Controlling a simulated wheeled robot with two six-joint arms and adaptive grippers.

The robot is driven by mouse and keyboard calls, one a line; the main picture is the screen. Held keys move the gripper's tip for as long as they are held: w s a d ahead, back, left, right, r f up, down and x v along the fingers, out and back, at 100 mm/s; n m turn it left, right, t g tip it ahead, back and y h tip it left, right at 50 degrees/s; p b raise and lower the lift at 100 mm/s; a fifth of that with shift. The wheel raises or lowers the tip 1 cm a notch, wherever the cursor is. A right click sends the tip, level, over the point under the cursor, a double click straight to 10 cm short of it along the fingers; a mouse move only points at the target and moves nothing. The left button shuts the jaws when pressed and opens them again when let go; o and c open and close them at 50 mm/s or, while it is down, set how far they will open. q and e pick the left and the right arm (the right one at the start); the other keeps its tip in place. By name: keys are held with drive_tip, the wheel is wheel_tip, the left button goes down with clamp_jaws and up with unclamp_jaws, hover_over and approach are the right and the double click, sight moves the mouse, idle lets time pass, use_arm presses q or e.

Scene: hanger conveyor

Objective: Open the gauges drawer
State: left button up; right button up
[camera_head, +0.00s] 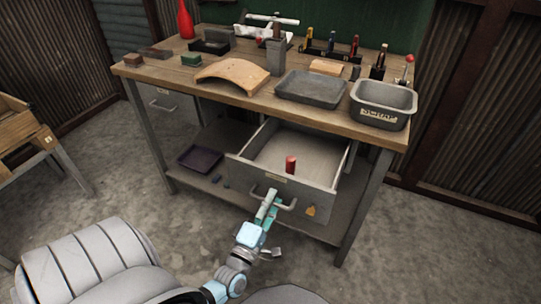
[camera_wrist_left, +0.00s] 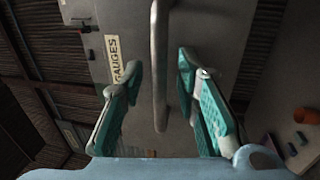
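The gauges drawer (camera_head: 316,192) is pulled out from under the right part of the workbench, and its inside shows. A red cylinder (camera_head: 290,165) stands in it. The drawer's label (camera_wrist_left: 115,62) reads GAUGES in the left wrist view. My left gripper (camera_head: 269,204) is at the bar handle (camera_head: 286,206) on the drawer front. In the left wrist view its two teal fingers stand on either side of the handle (camera_wrist_left: 159,45), with gaps on both sides. The left gripper is open. My right gripper is not in view.
The wooden workbench (camera_head: 225,90) carries a curved wooden block, a grey tray (camera_head: 310,89), a metal bin (camera_head: 383,104) and tools. Another closed drawer (camera_head: 160,104) sits at left. A dark tray (camera_head: 200,158) lies on the lower shelf. Floor in front is clear.

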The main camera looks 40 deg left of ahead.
use_arm(q)
drive_tip(key=shift+s, duration=0.1)
drive_tip(key=v, duration=1.2)
